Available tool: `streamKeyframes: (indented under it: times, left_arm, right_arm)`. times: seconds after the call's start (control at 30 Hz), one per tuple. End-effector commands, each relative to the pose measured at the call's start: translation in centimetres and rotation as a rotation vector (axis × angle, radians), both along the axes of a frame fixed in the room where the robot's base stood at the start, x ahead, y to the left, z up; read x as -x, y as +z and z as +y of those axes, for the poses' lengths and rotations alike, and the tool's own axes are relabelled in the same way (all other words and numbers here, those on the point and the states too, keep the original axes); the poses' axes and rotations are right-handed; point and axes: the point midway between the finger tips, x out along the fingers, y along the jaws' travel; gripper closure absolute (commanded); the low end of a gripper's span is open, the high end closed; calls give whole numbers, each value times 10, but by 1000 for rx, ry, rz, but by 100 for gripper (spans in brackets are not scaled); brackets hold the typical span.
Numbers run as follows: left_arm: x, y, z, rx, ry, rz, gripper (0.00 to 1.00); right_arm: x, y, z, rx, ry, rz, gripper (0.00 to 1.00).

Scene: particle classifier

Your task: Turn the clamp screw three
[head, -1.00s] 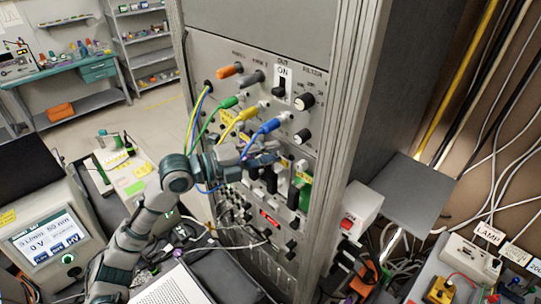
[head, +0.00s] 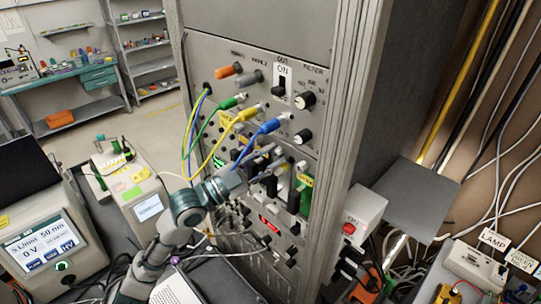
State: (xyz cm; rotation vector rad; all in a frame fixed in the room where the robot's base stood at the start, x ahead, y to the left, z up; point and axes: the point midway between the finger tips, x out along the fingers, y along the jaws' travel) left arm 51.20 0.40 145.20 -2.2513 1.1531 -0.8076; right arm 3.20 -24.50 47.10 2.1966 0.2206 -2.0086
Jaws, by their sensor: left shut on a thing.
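The upright rack panel (head: 210,62) stands in the middle of the head view. A row of black clamp blocks (head: 293,200) with small grey screw heads (head: 301,167) runs across it below the coloured plugs. My left gripper (head: 264,160) is at the left part of this row, shut on a small part there, apparently a clamp screw. Its fingers and wrist hide most of that part, and I cannot read which number it has. My right gripper is not in view.
A black switch (head: 280,91) marked ON and black knobs (head: 305,100) sit higher. A screen device (head: 45,245) stands left. A grey plate (head: 415,200) juts out right.

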Motion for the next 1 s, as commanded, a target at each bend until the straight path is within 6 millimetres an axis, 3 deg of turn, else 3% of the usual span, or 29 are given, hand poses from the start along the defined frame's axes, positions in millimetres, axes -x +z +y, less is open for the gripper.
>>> streamKeyframes:
  times: [0.5,1.0]
  left_arm:
    - [1,-6,-5,290,-2,318,100]
    - [2,-10,-5,393,0,421,100]
  right_arm:
    - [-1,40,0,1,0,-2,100]
    - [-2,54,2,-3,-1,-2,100]
